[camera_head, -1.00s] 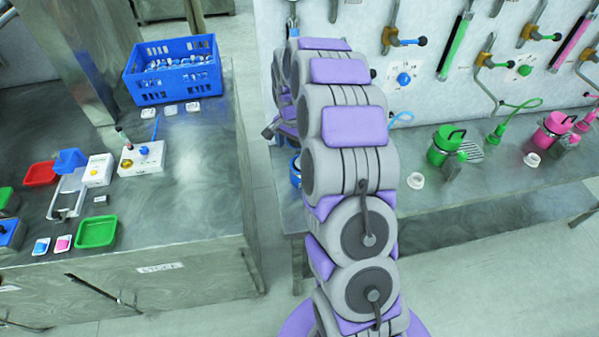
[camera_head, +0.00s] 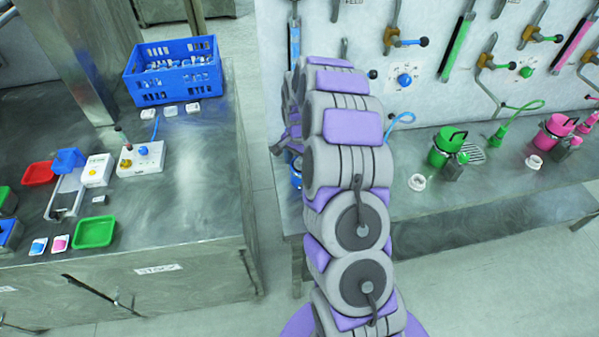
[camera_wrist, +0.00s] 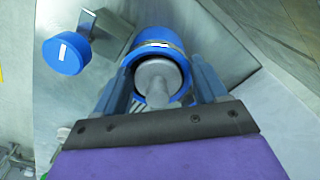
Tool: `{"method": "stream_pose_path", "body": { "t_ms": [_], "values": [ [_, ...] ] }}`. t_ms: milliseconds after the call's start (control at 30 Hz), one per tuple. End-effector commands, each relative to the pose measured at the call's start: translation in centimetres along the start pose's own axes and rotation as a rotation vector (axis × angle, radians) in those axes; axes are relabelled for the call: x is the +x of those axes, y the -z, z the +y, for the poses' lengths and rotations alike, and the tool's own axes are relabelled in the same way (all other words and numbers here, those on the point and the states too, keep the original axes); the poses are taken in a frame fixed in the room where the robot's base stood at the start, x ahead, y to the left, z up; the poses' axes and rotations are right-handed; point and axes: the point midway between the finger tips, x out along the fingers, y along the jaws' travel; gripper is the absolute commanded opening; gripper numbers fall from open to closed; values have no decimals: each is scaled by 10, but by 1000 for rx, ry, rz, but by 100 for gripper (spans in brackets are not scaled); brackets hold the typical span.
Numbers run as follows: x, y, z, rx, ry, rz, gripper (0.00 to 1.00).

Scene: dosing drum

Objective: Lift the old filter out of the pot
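In the wrist view a blue pot (camera_wrist: 152,38) with a pale band at its rim is ahead of my gripper (camera_wrist: 160,76). A grey rounded piece with a narrower stem, seemingly the old filter (camera_wrist: 158,78), sits in the pot's mouth. My gripper's two fingers are apart, one on each side of the grey piece; I see no contact with it. In the head view only a sliver of the blue pot (camera_head: 296,180) shows beside my arm, and my fingertips are hidden.
A blue round knob (camera_wrist: 66,53) on a grey block stands left of the pot. Green (camera_head: 440,155) and pink (camera_head: 552,135) pots stand further right on the bench. A wall panel with levers rises behind. The left table holds a blue crate (camera_head: 140,88) and trays.

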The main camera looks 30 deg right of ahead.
Motion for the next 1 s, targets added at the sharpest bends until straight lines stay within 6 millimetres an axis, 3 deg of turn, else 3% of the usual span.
{"method": "stream_pose_path", "body": {
  "t_ms": [67,500,767,1000],
  "values": [
    [1,5,3,4,1,-1,54],
    [-2,5,2,6,3,10,13],
    [-5,4,2,6,6,11,13],
    [-28,4,2,5,8,13,13]
  ]
}}
